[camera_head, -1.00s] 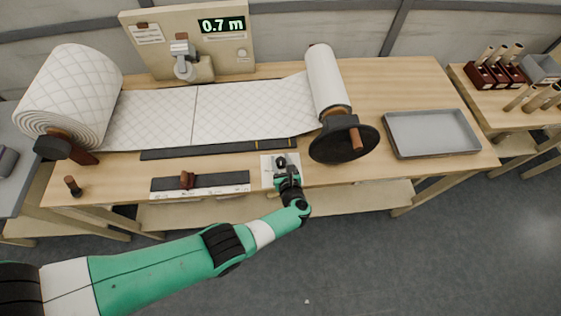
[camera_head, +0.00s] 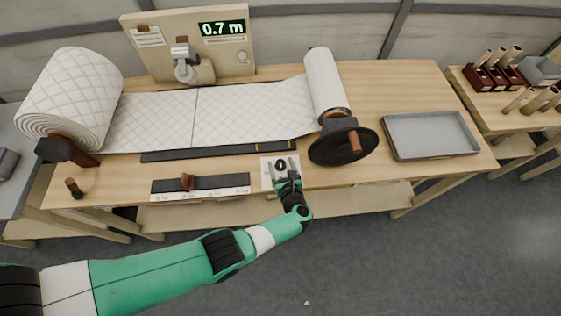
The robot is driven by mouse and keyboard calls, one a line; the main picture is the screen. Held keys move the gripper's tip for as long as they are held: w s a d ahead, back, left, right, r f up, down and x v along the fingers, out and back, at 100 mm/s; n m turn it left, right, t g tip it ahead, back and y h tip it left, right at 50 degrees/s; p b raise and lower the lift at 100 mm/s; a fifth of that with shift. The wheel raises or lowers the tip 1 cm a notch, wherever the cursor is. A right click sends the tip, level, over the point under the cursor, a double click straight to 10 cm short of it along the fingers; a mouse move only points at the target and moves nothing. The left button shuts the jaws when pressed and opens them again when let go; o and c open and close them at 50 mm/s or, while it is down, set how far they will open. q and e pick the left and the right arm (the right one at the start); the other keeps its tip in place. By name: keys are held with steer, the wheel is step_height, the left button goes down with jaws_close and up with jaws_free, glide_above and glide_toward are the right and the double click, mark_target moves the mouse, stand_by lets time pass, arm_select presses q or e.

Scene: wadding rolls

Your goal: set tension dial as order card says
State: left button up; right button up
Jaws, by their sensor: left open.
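The tension dial (camera_head: 281,164) is a small black round knob on a white plate (camera_head: 267,178) at the front edge of the bench. My left gripper (camera_head: 284,172) is open just in front of the dial, with its fingers pointing at it. I cannot tell whether a finger touches the knob. The dial's markings are too small to read. A card with small text (camera_head: 149,36) is on the upright board at the back; its text cannot be read, and I cannot tell whether it is the order card. My right gripper is not in view.
A quilted wadding roll (camera_head: 75,95) feeds a sheet across the bench to a take-up roll (camera_head: 326,80) with a black handwheel (camera_head: 343,143). A display (camera_head: 222,28) reads 0.7 m. A slider strip (camera_head: 215,184) lies left of the dial. A grey tray (camera_head: 430,135) is empty.

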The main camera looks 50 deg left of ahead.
arm_select(q)
steer(key=p+v, duration=0.3)
steer(key=v, duration=0.7)
steer(key=shift+s+d+r, duration=0.1)
steer(key=shift+d, duration=0.05)
